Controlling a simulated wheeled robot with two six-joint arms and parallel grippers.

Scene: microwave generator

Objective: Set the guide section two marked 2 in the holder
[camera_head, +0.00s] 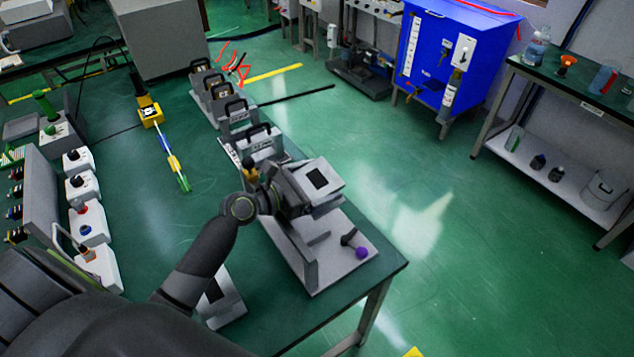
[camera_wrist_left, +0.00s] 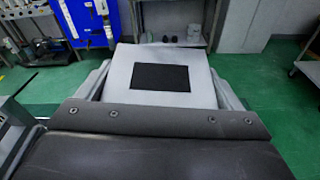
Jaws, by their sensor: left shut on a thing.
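My left gripper (camera_head: 292,192) is shut on a light grey block, which I take to be the guide section (camera_head: 330,192). Its upper face has a black rectangle. In the left wrist view the section (camera_wrist_left: 118,88) sits between the jaws. No number 2 is readable on it, and the gripper hides part of it. A grey metal holder (camera_head: 345,262) with a base plate, an upright wall and a purple-knobbed lever stands on the green table, below the held section. I cannot tell whether the section touches the holder. My right gripper is not in view.
Several grey sections with black handles (camera_head: 237,110) stand in a row behind the holder. Control boxes (camera_head: 88,222) line the table's left side. Another grey piece (camera_head: 226,300) lies left of the holder. The table edge (camera_head: 385,285) is close on the right.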

